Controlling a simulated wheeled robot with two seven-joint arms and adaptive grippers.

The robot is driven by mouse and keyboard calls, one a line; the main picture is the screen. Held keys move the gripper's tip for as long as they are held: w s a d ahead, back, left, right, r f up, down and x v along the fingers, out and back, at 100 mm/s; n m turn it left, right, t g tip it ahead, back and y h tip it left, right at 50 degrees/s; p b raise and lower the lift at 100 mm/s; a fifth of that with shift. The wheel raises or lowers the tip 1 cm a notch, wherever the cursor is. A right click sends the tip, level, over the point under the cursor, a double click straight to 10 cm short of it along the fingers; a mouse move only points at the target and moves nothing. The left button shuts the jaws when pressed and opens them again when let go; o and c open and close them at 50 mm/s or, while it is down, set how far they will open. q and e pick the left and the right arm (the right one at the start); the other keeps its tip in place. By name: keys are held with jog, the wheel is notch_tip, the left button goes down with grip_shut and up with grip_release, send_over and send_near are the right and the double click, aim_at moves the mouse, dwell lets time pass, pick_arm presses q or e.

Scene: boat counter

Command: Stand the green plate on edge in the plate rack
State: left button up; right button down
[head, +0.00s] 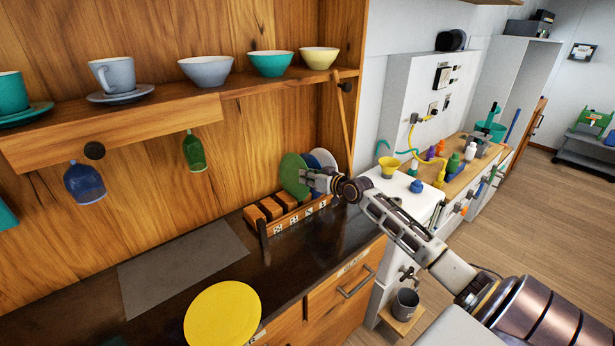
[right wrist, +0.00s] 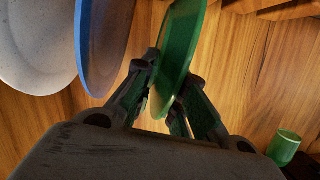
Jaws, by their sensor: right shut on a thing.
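The green plate (head: 292,176) stands on edge at the wooden plate rack (head: 270,214) in the head view. In the right wrist view the green plate (right wrist: 180,50) is between the two fingers of my right gripper (right wrist: 165,95), which is shut on its edge. In the head view my right gripper (head: 312,181) is at the plate's right side. A blue plate (head: 316,160) and a pale plate (head: 327,160) stand just right of it in the rack. The green plate's lower edge is partly hidden, so I cannot tell how fully it is seated. My left gripper is out of view.
A yellow plate (head: 222,314) lies at the counter's front edge. A grey mat (head: 180,268) lies left of the rack. Bowls and cups stand on the shelf (head: 240,88) above, with a blue glass (head: 84,183) and a green glass (head: 194,152) hanging below.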

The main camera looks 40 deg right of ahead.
jog(key=shift+f+b, duration=0.6)
jog(key=shift+f, duration=0.35)
jog(key=shift+f, duration=0.2)
dwell(0.8)
jog(key=c, duration=1.4)
grip_release()
jog(key=shift+f, duration=0.15)
jog(key=shift+s, duration=0.15)
jog(key=shift+v, duration=5.85)
jog(key=shift+s, duration=0.1)
